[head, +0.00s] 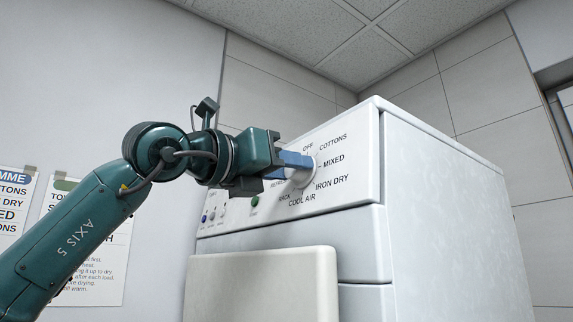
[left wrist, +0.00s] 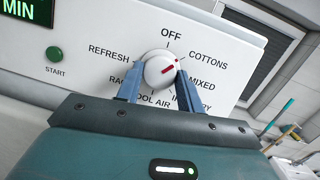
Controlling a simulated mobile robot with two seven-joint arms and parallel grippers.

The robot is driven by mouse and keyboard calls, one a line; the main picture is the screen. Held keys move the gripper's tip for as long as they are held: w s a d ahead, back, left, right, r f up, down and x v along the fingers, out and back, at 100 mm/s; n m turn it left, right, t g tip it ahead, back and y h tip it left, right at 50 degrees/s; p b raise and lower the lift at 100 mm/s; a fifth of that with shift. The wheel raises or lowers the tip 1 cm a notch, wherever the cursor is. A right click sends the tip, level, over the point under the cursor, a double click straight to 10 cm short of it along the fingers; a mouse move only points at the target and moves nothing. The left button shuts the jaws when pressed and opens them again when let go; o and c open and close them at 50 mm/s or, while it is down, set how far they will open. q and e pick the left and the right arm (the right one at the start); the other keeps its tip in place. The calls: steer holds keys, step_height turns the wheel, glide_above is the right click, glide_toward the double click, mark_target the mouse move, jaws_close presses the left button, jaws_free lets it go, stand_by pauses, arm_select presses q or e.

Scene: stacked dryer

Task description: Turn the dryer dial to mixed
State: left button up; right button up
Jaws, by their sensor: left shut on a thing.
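The white round dial (head: 303,174) is on the dryer's (head: 352,150) control panel. In the left wrist view the dial (left wrist: 155,66) has a red mark that points right and slightly up, between COTTONS and MIXED, seemingly closer to COTTONS. The MIXED label (left wrist: 202,83) is on the dial's right; in the head view the MIXED label (head: 333,161) is also to its right. My left gripper (head: 296,166) is shut on the dial, with one blue finger on each side of it. The fingers hide part of the lower labels. My right gripper is not in view.
A green START button (left wrist: 54,54) and a green display (left wrist: 28,10) are on the panel left of the dial. A pale raised door or panel (head: 262,285) sits below the controls. Posters (head: 95,240) hang on the left wall.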

arm_select(q)
steer(key=m+g+h+p, duration=0.1)
steer(key=m, duration=0.3)
steer(key=m+g+p, duration=0.2)
steer(key=m, duration=0.2)
steer(key=m+g+h+p, duration=0.1)
steer(key=m, duration=0.4)
steer(key=shift+w+a+r+h+p, duration=0.1)
steer(key=shift+w+a+h+p, duration=0.1)
steer(key=shift+w+h+p, duration=0.15)
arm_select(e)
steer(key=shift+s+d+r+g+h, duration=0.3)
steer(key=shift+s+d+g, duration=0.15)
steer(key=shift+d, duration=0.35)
arm_select(q)
steer(key=shift+g, duration=0.3)
steer(key=shift+s, duration=0.1)
steer(key=o, duration=1)
steer(key=shift+a, duration=0.1)
